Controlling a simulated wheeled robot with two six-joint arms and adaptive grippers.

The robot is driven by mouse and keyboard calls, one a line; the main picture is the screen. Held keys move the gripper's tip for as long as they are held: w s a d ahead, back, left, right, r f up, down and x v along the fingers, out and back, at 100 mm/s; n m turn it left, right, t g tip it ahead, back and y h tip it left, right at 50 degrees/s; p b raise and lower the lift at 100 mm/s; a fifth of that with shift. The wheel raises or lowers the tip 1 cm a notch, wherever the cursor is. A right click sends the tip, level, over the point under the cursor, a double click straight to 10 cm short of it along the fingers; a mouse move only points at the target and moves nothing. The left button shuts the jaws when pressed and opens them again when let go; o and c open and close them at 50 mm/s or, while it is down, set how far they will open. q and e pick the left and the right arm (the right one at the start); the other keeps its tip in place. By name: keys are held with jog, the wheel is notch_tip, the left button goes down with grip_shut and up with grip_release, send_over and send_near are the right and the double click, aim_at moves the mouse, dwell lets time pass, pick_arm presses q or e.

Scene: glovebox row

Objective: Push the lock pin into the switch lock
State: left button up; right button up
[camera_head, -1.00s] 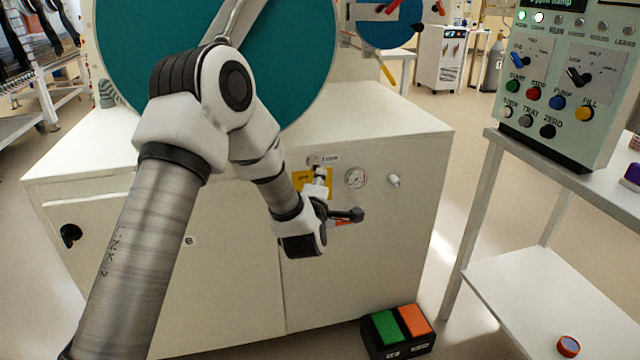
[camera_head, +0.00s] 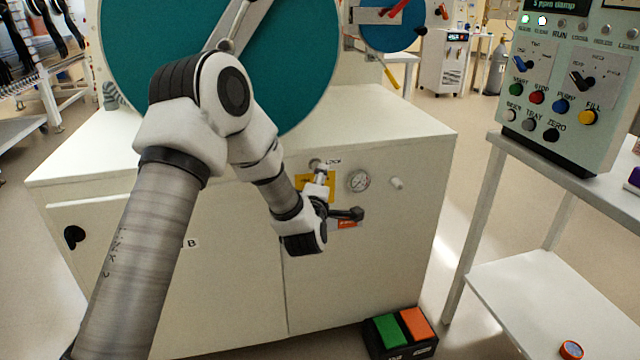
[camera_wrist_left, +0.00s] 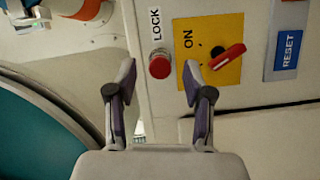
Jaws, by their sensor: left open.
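The lock pin (camera_wrist_left: 159,64) is a red round knob beside the LOCK label, on the pale cabinet front. In the wrist view it sits between my left gripper's fingertips (camera_wrist_left: 158,82), which are spread apart and appear not to touch it. The switch is a red handle (camera_wrist_left: 230,56) on a yellow plate (camera_wrist_left: 213,62) marked ON, just right of the right finger. In the head view my left gripper (camera_head: 338,197) is at the cabinet front and partly covers the yellow plate (camera_head: 302,183). The gap between fingers and pin is unclear. My right gripper is not seen.
A gauge (camera_head: 359,181) and a white peg (camera_head: 397,183) are on the cabinet right of my gripper. A blue RESET label (camera_wrist_left: 288,48) is beyond the switch. A green and orange pedal box (camera_head: 400,332) is on the floor. A control panel (camera_head: 565,85) stands on the right table.

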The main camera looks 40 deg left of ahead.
pick_arm(q)
jog(key=v, duration=1.2)
jog(key=s+d+f+m+g+h, duration=0.2)
jog(key=s+f, duration=0.2)
jog(key=f, duration=0.5)
jog(key=s+d+f+m+g+h, duration=0.1)
jog(key=s+d+f+m+g, duration=0.15)
jog(key=f, duration=0.75)
jog(key=s+d+f+m+g+h, duration=0.25)
jog(key=s+f, duration=0.25)
jog(key=f, duration=0.4)
jog(key=s+d+f+m+g+h, duration=0.1)
jog(key=s+d+f+m+g, duration=0.35)
jog(key=s, duration=0.45)
jog(key=s+d+f+m+g+h, duration=0.1)
jog(key=s+f+m+g+h, duration=0.1)
jog(key=s+f+m+g, duration=0.45)
notch_tip(320, 180, up, 23)
jog(key=s+m+t+p, duration=0.2)
jog(key=m+p, duration=0.1)
jog(key=p, duration=1.8)
jog(key=shift+d+r, duration=0.15)
